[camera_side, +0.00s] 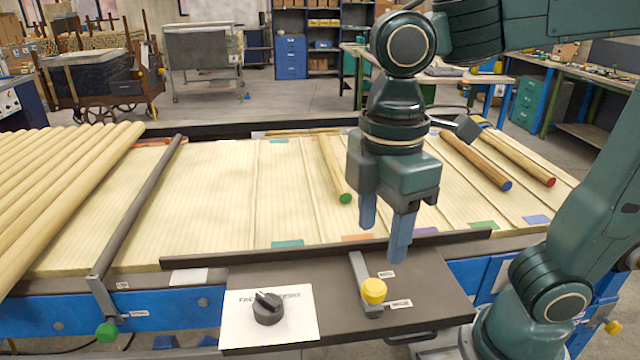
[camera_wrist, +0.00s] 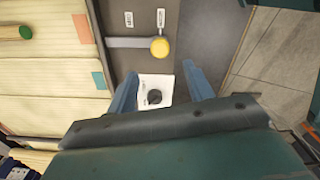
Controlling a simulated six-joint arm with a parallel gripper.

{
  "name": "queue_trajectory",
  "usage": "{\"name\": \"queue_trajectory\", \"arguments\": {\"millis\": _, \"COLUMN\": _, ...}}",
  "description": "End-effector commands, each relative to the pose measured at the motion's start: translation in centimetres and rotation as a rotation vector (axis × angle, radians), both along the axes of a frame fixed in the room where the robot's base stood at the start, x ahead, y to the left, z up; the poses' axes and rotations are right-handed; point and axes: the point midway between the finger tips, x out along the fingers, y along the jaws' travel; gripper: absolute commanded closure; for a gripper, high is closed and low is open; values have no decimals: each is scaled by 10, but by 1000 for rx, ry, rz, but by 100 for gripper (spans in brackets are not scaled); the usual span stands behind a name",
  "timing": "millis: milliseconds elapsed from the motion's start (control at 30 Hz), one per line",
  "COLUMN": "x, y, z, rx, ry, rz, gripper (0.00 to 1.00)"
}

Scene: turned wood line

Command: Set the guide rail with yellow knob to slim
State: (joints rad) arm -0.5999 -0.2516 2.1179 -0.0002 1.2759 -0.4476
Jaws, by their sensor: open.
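The guide rail with yellow knob is a short grey bar (camera_side: 358,268) lying on a dark plate, with a round yellow knob (camera_side: 373,290) at its near end. In the wrist view the knob (camera_wrist: 159,47) and the bar (camera_wrist: 126,42) show whole. Two small white labels stand beside it, one farther back (camera_side: 386,274) and one nearer (camera_side: 401,303); their words are too small to read. The knob end is level with the nearer label. My gripper (camera_side: 384,236) is open and empty, pointing down above the plate, apart from the knob.
A black dial (camera_side: 267,308) sits on a white card left of the rail. A long grey rail with a green knob (camera_side: 107,332) crosses the belt at left. Several wooden rods, including a green-ended one (camera_side: 335,170), lie on the belt behind. A low dark ledge (camera_side: 330,249) edges the belt.

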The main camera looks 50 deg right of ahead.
Motion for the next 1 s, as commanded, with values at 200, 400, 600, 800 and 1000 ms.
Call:
{"name": "queue_trajectory", "arguments": {"millis": 200, "x": -1, "y": -1, "z": -35, "rx": -2, "ry": 4, "rz": 0, "gripper": 48}}
{"name": "queue_trajectory", "arguments": {"millis": 400, "x": -1, "y": -1, "z": -63, "rx": -2, "ry": 2, "rz": 0, "gripper": 48}}
{"name": "queue_trajectory", "arguments": {"millis": 600, "x": 0, "y": 0, "z": -81, "rx": 0, "ry": 1, "rz": 0, "gripper": 48}}
{"name": "queue_trajectory", "arguments": {"millis": 800, "x": 0, "y": 0, "z": -88, "rx": 0, "ry": 0, "rz": 0, "gripper": 48}}
{"name": "queue_trajectory", "arguments": {"millis": 1000, "x": 0, "y": 0, "z": -88, "rx": 0, "ry": 0, "rz": 0, "gripper": 48}}
